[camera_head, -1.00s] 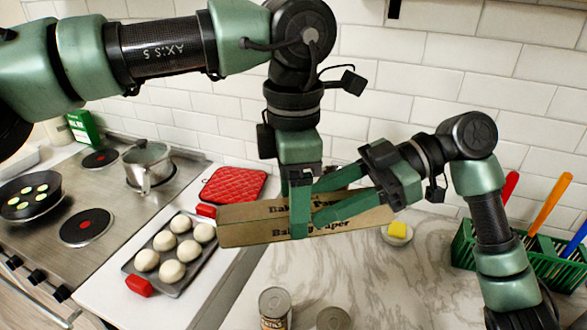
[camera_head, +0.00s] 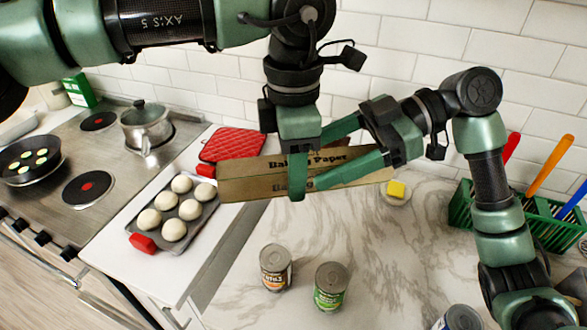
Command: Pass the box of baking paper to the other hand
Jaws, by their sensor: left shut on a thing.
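The long brown box of baking paper (camera_head: 242,186) is held in the air, lying roughly level, above the counter. My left gripper (camera_head: 298,186) comes down from above and is shut on the box left of its middle; one finger shows on the front face. My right gripper (camera_head: 322,160) reaches in from the right. Its two fingers are spread apart, one in front of the box and one behind its top edge, with the box between them. Whether they touch it I cannot tell. The fingers cover part of the printed lettering.
Two cans (camera_head: 276,267) (camera_head: 331,287) stand on the marble counter below the box; another (camera_head: 460,318) is at the lower edge. A tray of buns (camera_head: 205,217), a red pot holder (camera_head: 233,144), a butter dish (camera_head: 396,190) and a green utensil basket (camera_head: 461,210) surround the space.

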